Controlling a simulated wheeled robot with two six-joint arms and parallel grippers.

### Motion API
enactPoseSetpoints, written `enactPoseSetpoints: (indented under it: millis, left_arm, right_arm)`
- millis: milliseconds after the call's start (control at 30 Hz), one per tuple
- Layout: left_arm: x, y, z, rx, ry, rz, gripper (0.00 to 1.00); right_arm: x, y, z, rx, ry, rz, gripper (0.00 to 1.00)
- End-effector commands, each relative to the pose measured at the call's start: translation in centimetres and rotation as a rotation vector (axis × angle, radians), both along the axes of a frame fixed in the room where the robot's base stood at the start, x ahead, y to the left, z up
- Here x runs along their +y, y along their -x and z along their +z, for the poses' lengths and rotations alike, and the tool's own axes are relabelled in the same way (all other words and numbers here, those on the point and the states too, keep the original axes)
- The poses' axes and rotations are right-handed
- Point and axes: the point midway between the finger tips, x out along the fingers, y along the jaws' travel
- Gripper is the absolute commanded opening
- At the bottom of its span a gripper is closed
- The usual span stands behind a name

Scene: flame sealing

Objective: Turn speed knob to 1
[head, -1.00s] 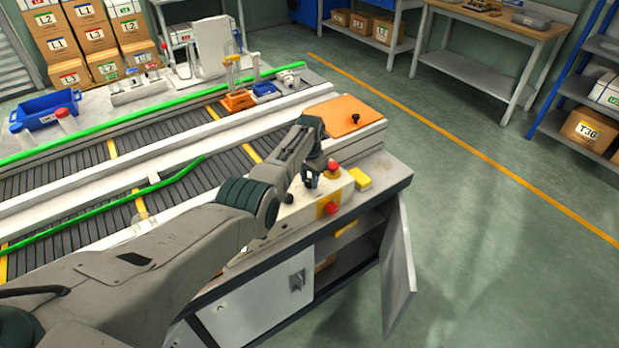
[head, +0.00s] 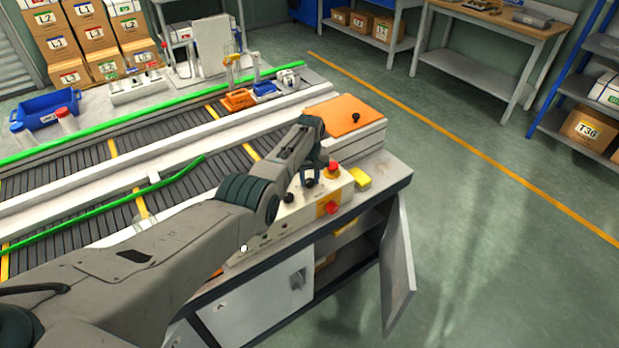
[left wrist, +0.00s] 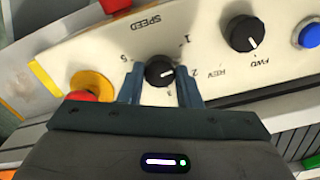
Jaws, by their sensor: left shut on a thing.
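The black speed knob (left wrist: 160,72) sits on the pale control panel (left wrist: 90,40) in the left wrist view. Its white pointer mark faces right, toward the printed 2. The printed 1 is up and right of the knob, 5 is to its left, and 3 is below. My left gripper (left wrist: 160,80) has one finger on each side of the knob and is shut on it. In the head view my left gripper (head: 312,172) is over the panel (head: 290,215) and partly hides the knob. My right gripper is not in view.
Another black knob (left wrist: 243,33) marked FWD and REV and a blue button (left wrist: 310,36) are to the right. A red button on a yellow base (left wrist: 92,84) is close to the left finger. The conveyor (head: 60,200) runs behind my arm.

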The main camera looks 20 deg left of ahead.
Motion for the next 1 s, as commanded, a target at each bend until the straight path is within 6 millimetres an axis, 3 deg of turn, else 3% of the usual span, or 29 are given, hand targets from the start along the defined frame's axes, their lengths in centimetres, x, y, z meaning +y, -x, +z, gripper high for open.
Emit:
enactPoseSetpoints:
  millis: [500, 1000]
  left_arm:
    - [0.03, -0.14, 0.18, -0.004, -0.001, 0.343, 0.08]
    - [0.04, -0.15, 0.2, -0.005, 0.0, 0.409, 0.08]
  right_arm:
    - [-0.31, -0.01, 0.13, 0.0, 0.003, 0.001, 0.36]
    - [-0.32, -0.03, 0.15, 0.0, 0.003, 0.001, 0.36]
